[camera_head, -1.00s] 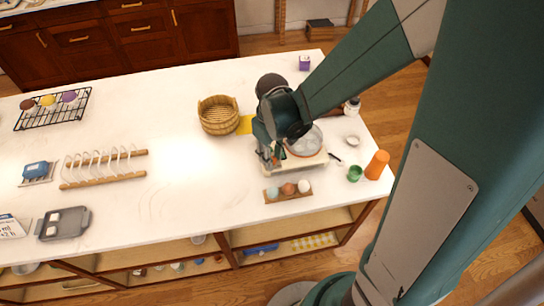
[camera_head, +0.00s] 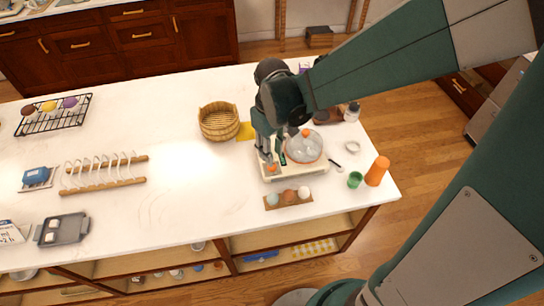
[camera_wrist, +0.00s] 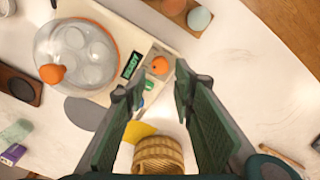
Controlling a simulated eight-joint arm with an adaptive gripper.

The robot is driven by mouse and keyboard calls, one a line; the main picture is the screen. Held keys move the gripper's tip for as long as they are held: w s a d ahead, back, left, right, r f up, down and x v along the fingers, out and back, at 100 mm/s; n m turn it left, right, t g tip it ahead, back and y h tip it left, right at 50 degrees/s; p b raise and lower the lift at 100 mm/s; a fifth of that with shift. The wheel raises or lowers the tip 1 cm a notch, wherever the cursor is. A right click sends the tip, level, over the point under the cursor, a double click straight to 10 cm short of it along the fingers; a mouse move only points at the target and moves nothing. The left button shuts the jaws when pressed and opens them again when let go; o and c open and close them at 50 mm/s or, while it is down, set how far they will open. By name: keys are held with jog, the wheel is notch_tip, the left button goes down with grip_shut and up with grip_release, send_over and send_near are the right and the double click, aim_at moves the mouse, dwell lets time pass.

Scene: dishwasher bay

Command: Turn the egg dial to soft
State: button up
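The egg cooker (camera_head: 295,170) is a pale base with a clear dome (camera_head: 304,146) and an orange knob on top; the dome also shows in the wrist view (camera_wrist: 75,55). In the wrist view, the small orange dial (camera_wrist: 159,65) sits on the base corner, beside a dark display (camera_wrist: 132,65) with green lit text. The dial's marks are too small to read. My gripper (camera_wrist: 156,84) is open and empty, its two fingertips on either side of the dial's line and apart from it. In the head view my gripper (camera_head: 270,150) hangs over the cooker's left end.
An egg holder with several eggs (camera_head: 289,198) lies just in front of the cooker. A wicker basket (camera_head: 219,120) and a yellow cloth (camera_head: 246,131) are to its left. A green cup (camera_head: 355,180) and an orange bottle (camera_head: 377,171) stand at the right. The counter's middle is clear.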

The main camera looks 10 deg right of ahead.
jog(key=shift+r, duration=2.75)
jog(key=s+d+r+m+t+b, duration=0.4)
jog(key=s+d+m+t+b, duration=0.2)
jog(key=s+d, duration=0.3)
jog(key=s+t+b, duration=0.1)
jog(key=s, duration=0.1)
jog(key=shift+s+d, duration=0.25)
jog(key=shift+s, duration=0.15)
jog(key=shift+o, duration=0.3)
jog(key=shift+r, duration=0.15)
dwell(1.8)
